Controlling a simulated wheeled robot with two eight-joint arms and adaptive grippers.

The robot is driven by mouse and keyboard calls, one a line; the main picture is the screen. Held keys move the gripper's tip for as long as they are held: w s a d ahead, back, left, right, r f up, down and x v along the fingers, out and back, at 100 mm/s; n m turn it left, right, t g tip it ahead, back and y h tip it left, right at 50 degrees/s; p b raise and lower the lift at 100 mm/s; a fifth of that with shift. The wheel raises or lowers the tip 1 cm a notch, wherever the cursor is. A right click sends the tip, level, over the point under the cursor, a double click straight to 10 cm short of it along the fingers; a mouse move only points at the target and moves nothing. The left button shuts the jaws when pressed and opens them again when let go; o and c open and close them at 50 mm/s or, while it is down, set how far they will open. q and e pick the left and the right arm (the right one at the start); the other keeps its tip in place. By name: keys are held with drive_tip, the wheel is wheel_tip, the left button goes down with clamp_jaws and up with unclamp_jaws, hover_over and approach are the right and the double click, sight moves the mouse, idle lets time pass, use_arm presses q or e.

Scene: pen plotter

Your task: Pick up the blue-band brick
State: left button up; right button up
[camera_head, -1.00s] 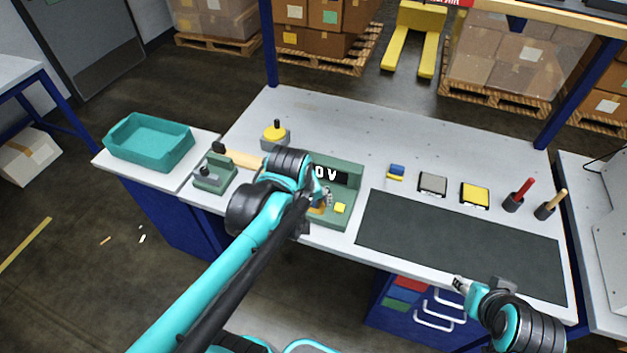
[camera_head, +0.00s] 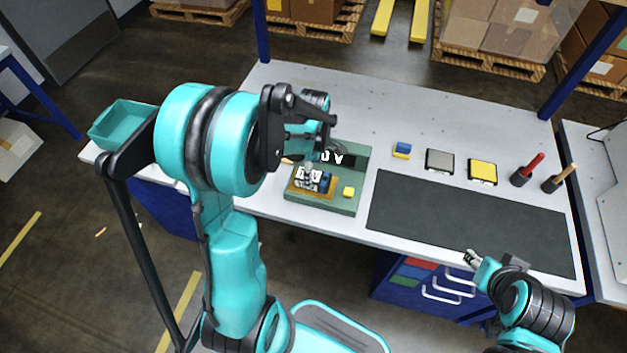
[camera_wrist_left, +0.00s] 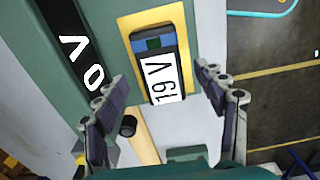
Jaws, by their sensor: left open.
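The blue-band brick (camera_wrist_left: 158,62) is a dark block with a blue band at one end and a white label reading "19 V". It lies in a yellow cradle (camera_wrist_left: 127,23) on the green tester (camera_head: 353,203). In the head view the brick (camera_head: 327,181) is partly hidden by my left gripper (camera_head: 312,172), which points down over it. In the left wrist view the fingers of my left gripper (camera_wrist_left: 163,78) are spread, one on each side of the brick, with no visible contact. My right gripper (camera_head: 470,257) is near the front edge of the bench, away from the brick.
The tester has a dark display reading "0 V" (camera_wrist_left: 82,65) and a yellow button (camera_head: 349,192). A blue-and-yellow block (camera_head: 402,150), grey pad (camera_head: 440,160), yellow pad (camera_head: 482,171) and two handled tools stand behind a dark mat (camera_head: 460,222). A teal bin (camera_head: 122,124) is at left.

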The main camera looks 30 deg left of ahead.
use_arm(q)
wheel_tip(320, 180, down, 4)
drive_tip(key=shift+r+b, duration=0.1)
drive_tip(key=shift+b, duration=0.65)
clamp_jaws()
drive_tip(key=shift+r, duration=0.15)
